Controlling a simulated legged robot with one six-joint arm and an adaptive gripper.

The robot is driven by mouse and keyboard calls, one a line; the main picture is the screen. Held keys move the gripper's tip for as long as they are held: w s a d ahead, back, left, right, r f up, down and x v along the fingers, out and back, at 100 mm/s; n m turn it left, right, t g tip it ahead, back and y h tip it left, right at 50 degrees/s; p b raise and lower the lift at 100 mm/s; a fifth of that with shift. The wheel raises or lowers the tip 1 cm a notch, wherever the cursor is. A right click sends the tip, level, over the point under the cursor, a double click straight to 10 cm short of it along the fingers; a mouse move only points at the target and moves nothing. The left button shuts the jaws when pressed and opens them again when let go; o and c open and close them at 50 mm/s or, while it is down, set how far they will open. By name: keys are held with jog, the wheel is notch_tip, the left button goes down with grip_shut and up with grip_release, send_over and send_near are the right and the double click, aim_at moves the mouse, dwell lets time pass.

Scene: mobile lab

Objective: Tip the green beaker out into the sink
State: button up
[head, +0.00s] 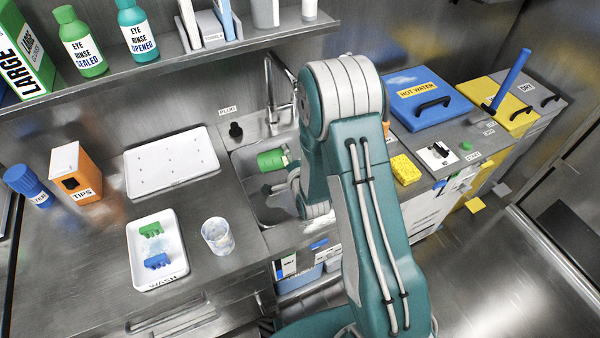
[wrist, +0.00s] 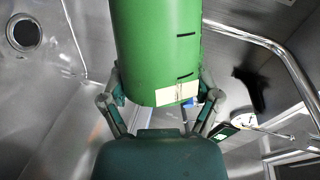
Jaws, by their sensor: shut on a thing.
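The green beaker (head: 271,160) is over the sink (head: 262,203), lying on its side in the head view. In the wrist view the green beaker (wrist: 157,45) fills the top middle, with black marks and a pale label on its wall. My gripper (wrist: 161,92) is shut on it, one finger on each side. In the head view my gripper (head: 290,174) is partly hidden by my arm. The sink drain (wrist: 24,33) shows at the upper left of the wrist view. The beaker's mouth and contents cannot be made out.
The faucet (head: 270,85) stands behind the sink, and its pipe (wrist: 275,45) runs close on the right in the wrist view. A black plug (head: 235,130) sits at the sink's back left. A clear beaker (head: 217,236) and a wash tray (head: 140,262) stand left; a yellow sponge (head: 405,169) lies right.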

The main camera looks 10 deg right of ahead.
aim_at(267, 155)
jog(key=shift+a+n, duration=0.3)
jog(key=shift+a, duration=0.1)
jog(key=n+h, duration=0.1)
jog(key=f+n+g, duration=0.1)
jog(key=n, duration=0.1)
jog(key=shift+w+a+h+b, duration=0.15)
jog(key=shift+a+h+b, duration=0.15)
jog(key=shift+a+h, duration=0.1)
jog(key=shift+a+f+n+h, duration=0.2)
jog(key=shift+a+n+h, duration=0.2)
jog(key=shift+n, duration=0.6)
jog(key=a+r+n, duration=0.1)
jog(key=a+r+h+b, duration=0.1)
jog(key=r, duration=0.1)
jog(key=a+r+n, duration=0.1)
jog(key=r, duration=0.1)
jog(key=shift+w+a+r+n+g, duration=0.2)
jog(key=shift+w+a+n+g, duration=0.1)
jog(key=shift+w, duration=0.05)
jog(key=shift+w+a+r+n+h+b, duration=0.1)
jog(key=shift+a+r+n+h+b, duration=0.3)
jog(key=shift+a+n+h, duration=0.25)
jog(key=shift+w+a+f+n+h+b, duration=0.15)
jog(key=shift+a+n+h+b, duration=0.1)
jog(key=shift+a+n, duration=0.15)
jog(key=shift+a+f+n+h+b, duration=0.15)
jog(key=shift+a+n+h, duration=0.1)
jog(key=shift+a, duration=0.2)
